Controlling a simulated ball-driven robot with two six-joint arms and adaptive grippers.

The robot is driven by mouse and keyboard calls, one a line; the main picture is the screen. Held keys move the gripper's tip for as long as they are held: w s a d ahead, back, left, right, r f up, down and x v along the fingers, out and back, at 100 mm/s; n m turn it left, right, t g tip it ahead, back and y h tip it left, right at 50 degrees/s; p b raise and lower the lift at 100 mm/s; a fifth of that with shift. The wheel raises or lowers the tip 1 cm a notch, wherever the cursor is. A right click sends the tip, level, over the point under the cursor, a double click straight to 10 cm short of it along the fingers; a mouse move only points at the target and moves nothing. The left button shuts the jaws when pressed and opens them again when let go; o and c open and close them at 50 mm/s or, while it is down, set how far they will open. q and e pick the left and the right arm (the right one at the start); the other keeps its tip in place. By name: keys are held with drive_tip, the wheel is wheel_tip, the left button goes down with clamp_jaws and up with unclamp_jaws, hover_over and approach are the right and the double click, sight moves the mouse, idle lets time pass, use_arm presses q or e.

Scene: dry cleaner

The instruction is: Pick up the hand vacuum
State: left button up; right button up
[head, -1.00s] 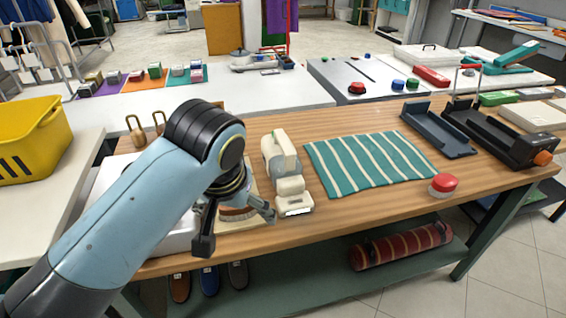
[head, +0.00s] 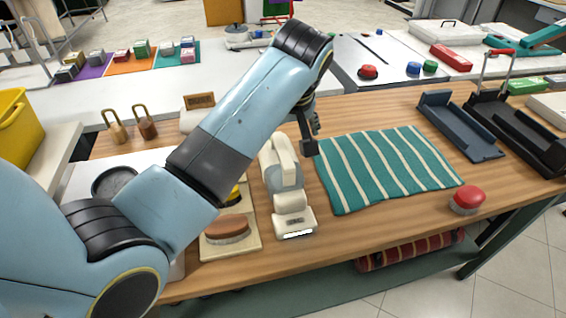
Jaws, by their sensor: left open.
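The hand vacuum (head: 290,203) is a cream and grey device lying on the wooden table, its wide nozzle toward the near edge. Its far end is close to my left arm in the picture. My left gripper (head: 310,132) is open and empty, beyond and slightly right of the vacuum's far end, above the table near the striped cloth's far left corner. It looks apart from the vacuum. The arm hides part of its own fingers. My right gripper is not in view.
A board with brushes (head: 245,246) lies left of the vacuum. Dark trays (head: 460,128) stand at the right. Bare wood shows in front of the cloth.

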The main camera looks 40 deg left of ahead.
sight(282, 146)
use_arm(q)
drive_tip(key=x, duration=0.4)
drive_tip(key=shift+f, duration=0.25)
drive_tip(key=shift+a+f, duration=0.15)
drive_tip(key=shift+f, duration=0.2)
drive_tip(key=x, duration=0.3)
drive_tip(key=shift+f, duration=0.4)
drive_tip(key=shift+w+a+f, duration=0.2)
drive_tip(key=shift+f, duration=0.25)
drive_tip(key=c, duration=1.6)
drive_tip(key=shift+c, duration=0.3)
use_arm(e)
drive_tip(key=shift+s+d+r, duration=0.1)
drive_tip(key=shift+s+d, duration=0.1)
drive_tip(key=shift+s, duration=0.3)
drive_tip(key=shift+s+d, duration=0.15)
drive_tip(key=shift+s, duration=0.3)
use_arm(q)
drive_tip(key=shift+r, duration=0.15)
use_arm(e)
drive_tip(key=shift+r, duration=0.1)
